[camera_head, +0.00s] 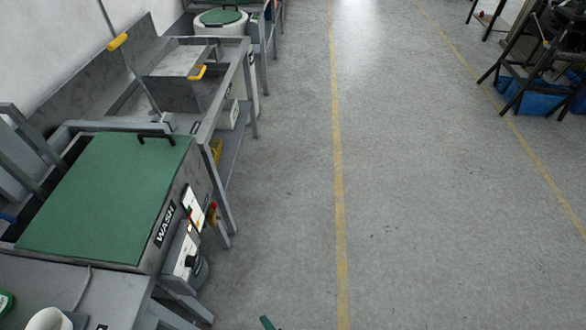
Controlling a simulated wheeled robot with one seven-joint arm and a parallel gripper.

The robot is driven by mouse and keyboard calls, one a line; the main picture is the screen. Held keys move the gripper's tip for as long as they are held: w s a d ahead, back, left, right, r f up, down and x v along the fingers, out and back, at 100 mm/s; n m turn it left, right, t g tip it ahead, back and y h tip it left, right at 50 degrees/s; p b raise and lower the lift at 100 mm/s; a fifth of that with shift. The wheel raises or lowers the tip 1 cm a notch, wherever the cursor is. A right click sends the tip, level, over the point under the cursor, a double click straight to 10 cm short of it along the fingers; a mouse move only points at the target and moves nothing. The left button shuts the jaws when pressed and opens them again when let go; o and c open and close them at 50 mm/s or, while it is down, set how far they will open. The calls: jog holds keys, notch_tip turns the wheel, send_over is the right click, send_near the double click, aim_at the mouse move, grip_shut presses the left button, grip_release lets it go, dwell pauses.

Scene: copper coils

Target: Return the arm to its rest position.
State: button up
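My gripper and arm cannot be made out in the head view. A small dark green piece (267,322) pokes in at the bottom edge, and I cannot tell what it belongs to. No copper coil is recognisable from here.
A wash tank with a flat green lid (108,195) and a "WASH" label (165,224) stands at the left. Grey benches (220,95) run behind it to a white drum (222,20) with a green top. The floor (285,180) is clear. Stools (540,60) and a blue bin (535,98) stand far right.

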jog(key=s+d+r+n+t+h, duration=0.2)
jog(key=s+d+r+n, duration=0.15)
jog(key=r, duration=0.45)
jog(key=s+d+r+n+t+h, duration=0.2)
jog(key=s+d+r+n+h, duration=0.15)
jog(key=r, duration=0.35)
notch_tip(320, 180, up, 19)
jog(key=s+d+n+t, duration=0.1)
jog(key=s+n+t, duration=0.1)
jog(key=n+t, duration=0.2)
jog(key=shift+s+f+n, duration=0.2)
jog(key=shift+s+n, duration=0.2)
jog(key=shift+n, duration=0.7)
